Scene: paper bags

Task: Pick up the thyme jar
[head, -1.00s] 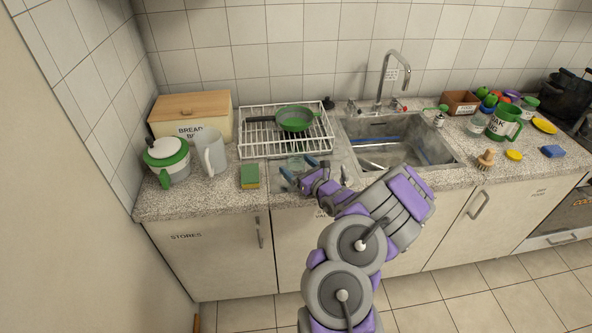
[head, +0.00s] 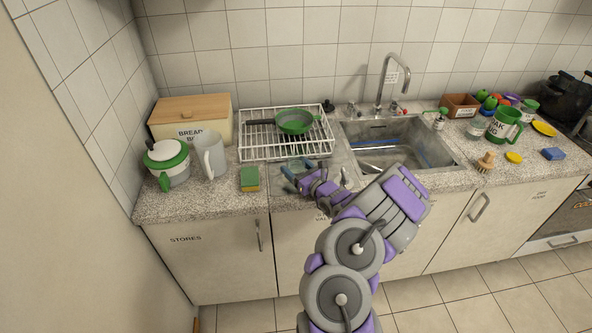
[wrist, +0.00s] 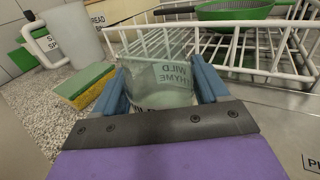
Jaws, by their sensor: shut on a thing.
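In the head view my gripper (head: 299,178) is at the counter's front part, just in front of the dish rack, and the jar (head: 297,165) shows only faintly there. I cannot tell whether the jar touches the counter.
The white wire dish rack (head: 286,150) with a green pan (head: 294,121) is just behind. A sponge (head: 250,179), a grey-white jug (head: 209,155) and a green-lidded pot (head: 167,163) stand left. The sink (head: 400,145) is right. Bare counter (head: 205,200) lies front left.

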